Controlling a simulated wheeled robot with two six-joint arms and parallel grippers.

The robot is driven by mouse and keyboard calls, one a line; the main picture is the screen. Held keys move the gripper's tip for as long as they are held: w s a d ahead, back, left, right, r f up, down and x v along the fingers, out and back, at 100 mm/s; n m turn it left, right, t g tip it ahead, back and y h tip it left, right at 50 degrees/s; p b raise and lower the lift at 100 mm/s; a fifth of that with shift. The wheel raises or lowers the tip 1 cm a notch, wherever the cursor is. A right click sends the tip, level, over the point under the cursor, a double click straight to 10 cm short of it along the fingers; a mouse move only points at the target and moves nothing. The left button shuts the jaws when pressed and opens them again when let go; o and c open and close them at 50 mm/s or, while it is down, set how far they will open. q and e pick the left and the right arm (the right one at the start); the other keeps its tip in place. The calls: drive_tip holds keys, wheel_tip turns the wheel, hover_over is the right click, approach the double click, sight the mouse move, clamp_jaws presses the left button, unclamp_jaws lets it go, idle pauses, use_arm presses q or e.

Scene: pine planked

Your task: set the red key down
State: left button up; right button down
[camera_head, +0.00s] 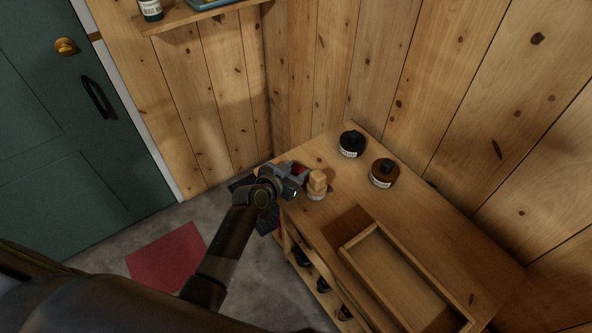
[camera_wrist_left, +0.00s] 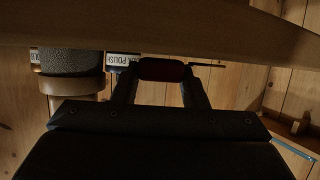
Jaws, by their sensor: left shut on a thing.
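My left gripper (camera_head: 299,174) is shut on the red key, over the near left end of the wooden bench top (camera_head: 318,153). In the left wrist view the red key (camera_wrist_left: 163,69) sits between the two fingertips (camera_wrist_left: 160,75), with a thin dark shaft sticking out to the right. In the head view only a small red part of the key (camera_head: 302,169) shows beside the fingers. I cannot tell whether the key touches the bench top. My right gripper is not in view.
A small wooden-topped item (camera_head: 317,181) stands just right of the gripper. A black jar (camera_head: 351,145) and a brown jar (camera_head: 383,174) stand farther back. An open wooden tray (camera_head: 372,235) fills the near right. Plank walls border the bench. A red mat (camera_head: 168,257) lies on the floor.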

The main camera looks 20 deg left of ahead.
use_arm(q)
drive_tip(key=shift+f, duration=0.15)
drive_tip(key=o, duration=1)
drive_tip(key=shift+c, duration=0.2)
drive_tip(key=shift+s+a+r, duration=0.1)
drive_tip(key=shift+s+r, duration=0.1)
drive_tip(key=shift+s, duration=0.1)
drive_tip(key=p+v, duration=0.4)
drive_tip(key=v, duration=1.2)
drive_tip(key=shift+s+a+f+p, duration=0.15)
drive_tip(key=shift+s+a+p, duration=0.15)
drive_tip(key=shift+p, duration=0.1)
